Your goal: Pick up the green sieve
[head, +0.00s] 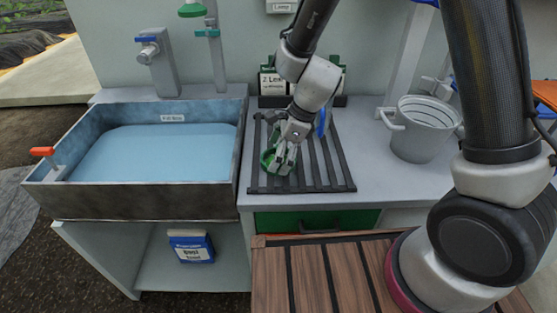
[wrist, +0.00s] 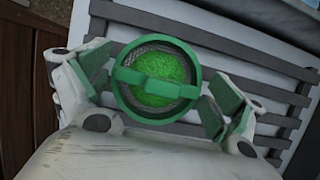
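The green sieve (wrist: 157,68) is a round green ring with mesh inside and a green bar across its top. It sits over the dark slatted rack on the counter. In the head view the sieve (head: 268,161) is partly hidden by my gripper (head: 286,160). In the wrist view my gripper (wrist: 158,95) has its two green-padded fingers spread, one on each side of the sieve. The left finger is close to the ring; I cannot tell whether it touches. The right finger stands a little apart from it.
The slatted rack (head: 335,172) covers the counter beside a sink basin (head: 60,190) of blue water at left. A grey bucket (head: 421,135) stands at right. A green-and-white box (head: 272,84) is behind the rack. A blue-and-white package (head: 191,247) sits on the shelf below.

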